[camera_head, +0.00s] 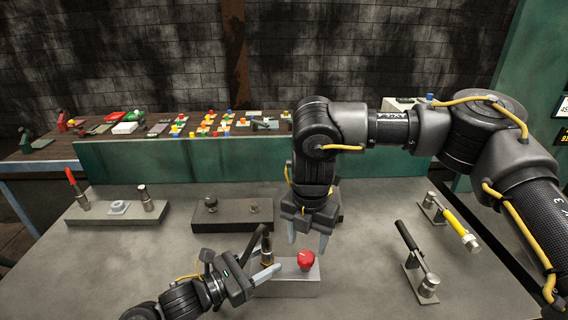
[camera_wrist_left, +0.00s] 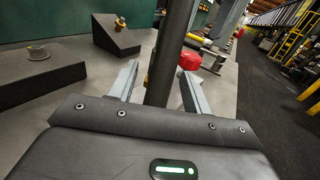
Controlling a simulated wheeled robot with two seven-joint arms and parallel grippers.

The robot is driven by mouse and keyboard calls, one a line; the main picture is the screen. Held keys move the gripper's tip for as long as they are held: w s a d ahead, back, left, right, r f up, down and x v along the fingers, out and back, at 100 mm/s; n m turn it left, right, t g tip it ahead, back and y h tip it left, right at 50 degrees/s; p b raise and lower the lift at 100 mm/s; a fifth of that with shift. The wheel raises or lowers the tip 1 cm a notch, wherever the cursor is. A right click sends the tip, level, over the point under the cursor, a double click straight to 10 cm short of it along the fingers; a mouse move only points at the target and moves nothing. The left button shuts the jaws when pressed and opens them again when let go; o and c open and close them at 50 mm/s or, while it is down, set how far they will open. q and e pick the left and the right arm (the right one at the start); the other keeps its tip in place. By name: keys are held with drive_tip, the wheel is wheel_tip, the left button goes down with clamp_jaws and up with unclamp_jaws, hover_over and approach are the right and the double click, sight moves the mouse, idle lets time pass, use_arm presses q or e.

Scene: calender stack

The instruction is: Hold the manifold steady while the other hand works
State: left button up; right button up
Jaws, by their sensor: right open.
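A grey block (camera_head: 290,285), which seems to be the manifold, sits on the near middle of the bench. It carries a round red knob (camera_head: 306,259) and an upright dark lever with a brass-coloured base (camera_head: 267,250). My left gripper (camera_head: 266,254) comes in low from the left at the lever. In the left wrist view its fingers (camera_wrist_left: 158,85) stand apart on either side of a dark upright bar (camera_wrist_left: 168,55), with gaps visible. The red knob (camera_wrist_left: 190,60) shows beyond them. My right gripper (camera_head: 307,240) is open, pointing down just above the red knob, empty.
A grey block with a red-tipped lever (camera_head: 115,210) stands at the left, a dark sloped block (camera_head: 232,217) at centre. Black-handled (camera_head: 410,240) and yellow-handled (camera_head: 455,225) levers stand at the right. A green panel (camera_head: 180,160) runs behind; small coloured parts lie beyond it.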

use_arm(q)
drive_tip(key=shift+o, duration=0.2)
drive_tip(key=shift+a, duration=0.1)
drive_tip(key=v, duration=1.2)
